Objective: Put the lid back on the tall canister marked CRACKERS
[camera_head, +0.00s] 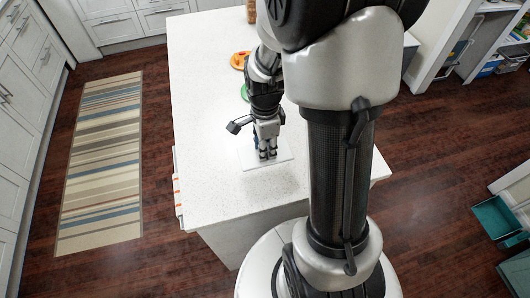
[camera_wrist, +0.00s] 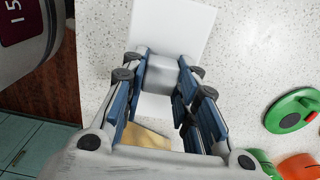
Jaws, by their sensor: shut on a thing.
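My gripper (camera_head: 267,154) is low over a white square mat on the counter in the head view. In the wrist view its two blue-padded fingers (camera_wrist: 163,85) are shut on a pale grey, rounded block-like thing (camera_wrist: 162,74). A tan patch (camera_wrist: 146,138) shows between the fingers nearer the palm; I cannot tell what it is.
The white mat (camera_wrist: 187,24) lies under my gripper near the counter edge. An orange round piece (camera_head: 240,61) and a green one (camera_head: 244,92) lie farther back. A brown item (camera_head: 251,12) stands at the far end. The left of the counter (camera_head: 205,130) is clear.

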